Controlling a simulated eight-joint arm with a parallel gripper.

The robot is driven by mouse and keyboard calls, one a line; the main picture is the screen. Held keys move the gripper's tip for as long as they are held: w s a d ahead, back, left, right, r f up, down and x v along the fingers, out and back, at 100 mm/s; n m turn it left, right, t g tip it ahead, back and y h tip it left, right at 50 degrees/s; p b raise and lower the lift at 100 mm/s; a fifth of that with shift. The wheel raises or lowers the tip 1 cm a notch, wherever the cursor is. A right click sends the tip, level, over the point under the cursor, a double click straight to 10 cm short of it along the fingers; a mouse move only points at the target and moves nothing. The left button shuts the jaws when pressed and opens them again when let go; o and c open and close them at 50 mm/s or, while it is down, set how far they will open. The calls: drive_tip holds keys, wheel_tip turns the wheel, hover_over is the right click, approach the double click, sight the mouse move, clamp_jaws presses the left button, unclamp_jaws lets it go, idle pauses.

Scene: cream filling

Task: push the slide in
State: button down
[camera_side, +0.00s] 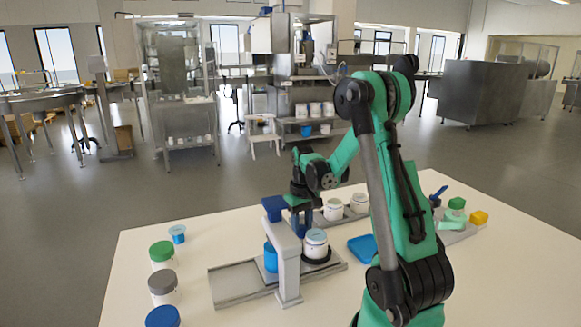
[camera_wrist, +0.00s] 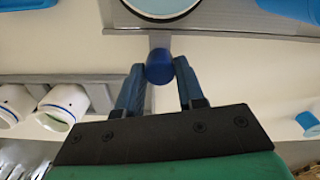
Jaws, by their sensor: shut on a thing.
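A grey slide rail (camera_side: 238,284) lies on the table under a grey post (camera_side: 289,272) with a blue block (camera_side: 273,207) on top. A white jar with a pale lid (camera_side: 316,242) stands upright in a black ring (camera_side: 322,260) at the rail's right part, right of the post. A blue cylinder (camera_side: 270,257) stands left of the post. My gripper (camera_wrist: 158,72) is shut on a blue knob (camera_wrist: 159,67) at the end of a short grey stem. My gripper's fingers (camera_side: 301,222) are partly hidden behind the station in the side view.
Two white jars (camera_side: 333,210) stand on a tray behind the station. Jars with green (camera_side: 162,250), grey (camera_side: 162,282) and blue (camera_side: 163,317) lids stand at left. A blue tray (camera_side: 361,248) lies at right. The rail's left part is bare.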

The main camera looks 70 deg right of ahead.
drive_tip(key=w+a, duration=0.3)
drive_tip(key=shift+w+a, duration=0.15)
drive_tip(key=shift+w, duration=0.1)
drive_tip(key=c, duration=0.5)
unclamp_jaws()
drive_tip(key=shift+c, duration=0.2)
drive_tip(key=shift+r, duration=2.85)
